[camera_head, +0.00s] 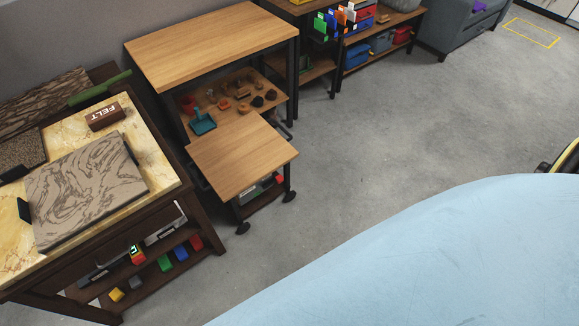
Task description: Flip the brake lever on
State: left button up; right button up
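No brake lever shows in the head view. A large, smooth, light blue surface (450,265) fills the lower right; it may be part of the car, but I cannot tell which part. Neither my left nor my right gripper is in view.
A dark table (165,150) with a felt eraser (105,116) and patterned board (85,190) stands at left. A small wheeled wooden cart (240,160) and a taller wooden desk (210,45) stand beside it. Grey floor (400,130) is clear in the middle. A grey sofa (455,35) is far back.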

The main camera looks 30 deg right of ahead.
aim_at(280, 179)
jog(key=z, duration=0.1)
jog(key=k, duration=0.4)
jog(key=z, duration=0.7)
jog(key=i, duration=0.5)
jog(key=u, duration=0.05)
